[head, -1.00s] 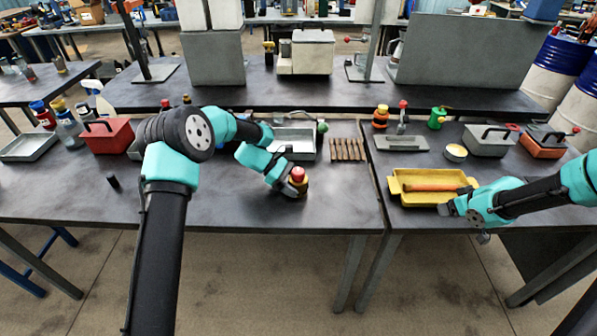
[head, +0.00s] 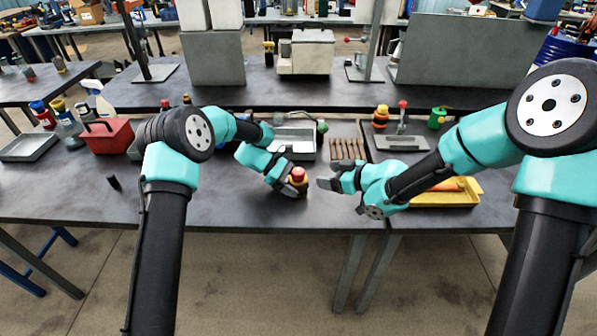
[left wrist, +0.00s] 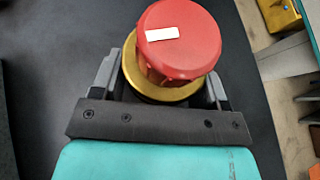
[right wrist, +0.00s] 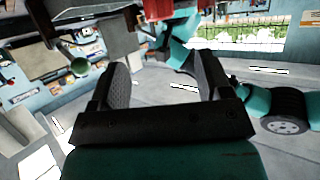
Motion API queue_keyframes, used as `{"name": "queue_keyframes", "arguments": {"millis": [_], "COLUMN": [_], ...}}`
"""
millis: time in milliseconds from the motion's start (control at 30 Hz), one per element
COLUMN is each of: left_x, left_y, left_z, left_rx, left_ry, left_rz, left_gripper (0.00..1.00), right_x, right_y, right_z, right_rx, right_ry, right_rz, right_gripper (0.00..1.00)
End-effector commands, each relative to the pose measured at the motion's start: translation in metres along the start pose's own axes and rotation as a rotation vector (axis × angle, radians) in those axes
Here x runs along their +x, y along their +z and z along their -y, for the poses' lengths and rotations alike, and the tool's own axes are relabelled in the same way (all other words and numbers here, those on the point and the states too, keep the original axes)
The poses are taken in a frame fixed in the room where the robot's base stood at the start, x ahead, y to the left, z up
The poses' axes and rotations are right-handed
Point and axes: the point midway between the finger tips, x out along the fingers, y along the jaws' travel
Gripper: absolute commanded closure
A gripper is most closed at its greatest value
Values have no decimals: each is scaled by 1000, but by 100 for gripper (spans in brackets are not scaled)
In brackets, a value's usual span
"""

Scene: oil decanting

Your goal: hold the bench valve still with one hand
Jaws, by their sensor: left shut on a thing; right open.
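The bench valve is a brass-coloured body with a round red knob (head: 299,174), standing upright near the front of the left table. My left gripper (head: 291,184) is shut on its body below the knob. In the left wrist view the red knob (left wrist: 178,42) with a white mark sits above the brass collar (left wrist: 150,88), between the two fingers; the lower body is hidden. My right gripper (head: 333,177) is open and empty, a short way right of the valve. In the right wrist view its fingers (right wrist: 158,90) are apart with nothing between them.
A grey tray (head: 318,143) and several brown rods (head: 347,148) lie behind the valve. A yellow tray (head: 432,199) is partly hidden by my right arm. A red toolbox (head: 108,137) stands at the left.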

Motion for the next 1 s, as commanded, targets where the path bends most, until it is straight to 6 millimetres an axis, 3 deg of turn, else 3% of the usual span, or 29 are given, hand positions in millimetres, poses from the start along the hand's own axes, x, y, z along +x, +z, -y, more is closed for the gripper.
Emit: {"name": "queue_keyframes", "arguments": {"millis": [367,533,1000], "left_x": [0,0,0], "left_y": [0,0,0], "left_z": [0,0,0], "left_rx": [1,1,1], "left_ry": [0,0,0], "left_rz": [0,0,0], "left_gripper": [45,45,45], "right_x": [1,11,84], "right_y": [0,0,0], "right_z": [1,1,1], "right_rx": [0,0,0], "right_ry": [-2,-3,-3], "right_rz": [-1,0,1], "right_gripper": [29,29,29]}}
